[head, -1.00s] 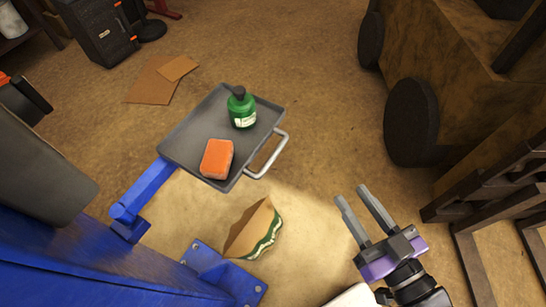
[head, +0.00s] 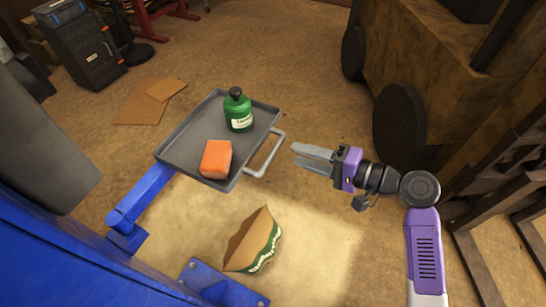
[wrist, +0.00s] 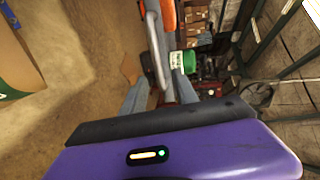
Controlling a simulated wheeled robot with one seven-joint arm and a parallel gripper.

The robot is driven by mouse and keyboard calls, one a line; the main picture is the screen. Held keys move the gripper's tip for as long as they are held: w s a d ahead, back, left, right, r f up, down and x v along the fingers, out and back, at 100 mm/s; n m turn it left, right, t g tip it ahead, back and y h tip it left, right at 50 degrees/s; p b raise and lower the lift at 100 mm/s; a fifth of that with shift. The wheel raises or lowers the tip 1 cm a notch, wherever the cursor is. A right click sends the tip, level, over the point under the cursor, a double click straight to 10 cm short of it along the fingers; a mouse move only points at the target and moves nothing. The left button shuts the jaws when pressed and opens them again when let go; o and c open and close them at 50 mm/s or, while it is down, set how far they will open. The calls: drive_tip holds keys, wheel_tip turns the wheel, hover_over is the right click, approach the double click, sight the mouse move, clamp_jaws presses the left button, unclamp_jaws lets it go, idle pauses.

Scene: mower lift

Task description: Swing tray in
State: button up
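The grey tray (head: 190,141) sits on a blue swing arm (head: 143,194) and sticks out over the floor from the blue lift post. It carries a green bottle (head: 238,112) with a black cap and an orange block (head: 216,158). A light metal handle (head: 268,158) is fixed to the tray's right edge; it also shows in the wrist view (wrist: 156,50). My gripper (head: 294,156) is to the right of the handle, pointing at it, with a small gap in the head view. In the wrist view its fingers (wrist: 160,92) stand apart, with the handle ahead between them.
A large brown wheeled machine (head: 440,70) is at the right, with dark wooden pallets (head: 500,170) in front. The blue post (head: 60,250) fills the lower left.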

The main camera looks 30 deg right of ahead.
sight(272, 152)
drive_tip(key=shift+g+y, duration=0.4)
drive_tip(key=x, duration=0.5)
drive_tip(key=s+a+p+x, duration=0.1)
drive_tip(key=x, duration=0.2)
drive_tip(key=shift+a+f, duration=0.1)
drive_tip(key=shift+c, duration=0.3)
clamp_jaws()
idle(0.7)
